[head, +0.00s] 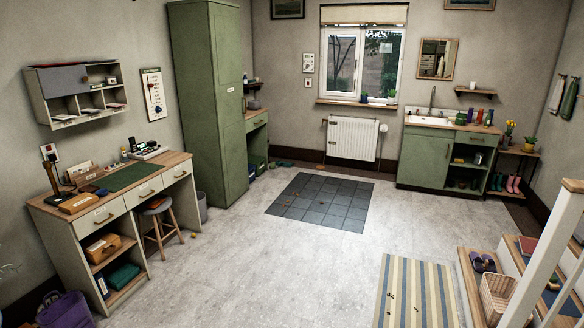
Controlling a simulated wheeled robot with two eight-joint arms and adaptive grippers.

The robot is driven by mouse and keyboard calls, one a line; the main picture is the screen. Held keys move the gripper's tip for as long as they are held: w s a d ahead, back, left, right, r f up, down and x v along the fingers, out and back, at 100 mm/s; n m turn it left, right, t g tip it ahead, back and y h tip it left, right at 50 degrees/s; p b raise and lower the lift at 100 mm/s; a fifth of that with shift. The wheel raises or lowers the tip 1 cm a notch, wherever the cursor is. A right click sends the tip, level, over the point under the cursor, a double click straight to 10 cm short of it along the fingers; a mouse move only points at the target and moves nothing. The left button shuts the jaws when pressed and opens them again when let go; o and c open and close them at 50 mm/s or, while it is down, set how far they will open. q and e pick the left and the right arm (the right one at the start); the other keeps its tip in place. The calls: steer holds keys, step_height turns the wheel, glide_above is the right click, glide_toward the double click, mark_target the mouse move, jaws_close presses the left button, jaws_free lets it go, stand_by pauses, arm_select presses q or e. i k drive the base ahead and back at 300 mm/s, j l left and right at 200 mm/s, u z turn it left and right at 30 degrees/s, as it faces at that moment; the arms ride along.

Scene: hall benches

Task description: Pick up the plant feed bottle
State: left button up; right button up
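I cannot make out with certainty which thing is the plant feed bottle. Several small coloured containers (480,116) stand on the right end of the sink counter (443,122), at the far right of the room. They look red, purple and green, and they are too small for me to read any label. Small potted plants (391,97) stand at the right of the window sill (345,102). Yellow flowers in a pot (508,132) and a green potted plant (529,143) stand on the shelf stand right of the sink. Neither of my grippers is in view.
A desk (100,205) with a stool (158,220) stands at the left, beside a tall green cabinet (212,110). Grey floor tiles (320,202) and a striped rug (416,292) lie on the open floor. Steps with a white post (545,250) and a basket (497,295) are at the right front.

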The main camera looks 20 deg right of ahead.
mark_target(488, 119)
steer(key=i+l+z, duration=0.85)
steer(key=z, duration=0.15)
steer(key=i+l+z, duration=0.1)
steer(key=i+z, duration=0.4)
steer(key=i, duration=4.85)
steer(key=i+z, duration=0.25)
steer(key=i, duration=0.2)
steer(key=i+j+z, duration=0.1)
steer(key=i+z, duration=0.15)
steer(key=i, duration=0.15)
steer(key=i+j+z, duration=0.25)
steer(key=i, duration=0.15)
steer(key=i+l, duration=0.2)
steer(key=i, duration=0.3)
steer(key=i+l, duration=0.2)
steer(key=i, duration=0.25)
steer(key=i+l+z, duration=0.1)
steer(key=i, duration=0.4)
steer(key=i+l, duration=0.25)
steer(key=i, duration=0.25)
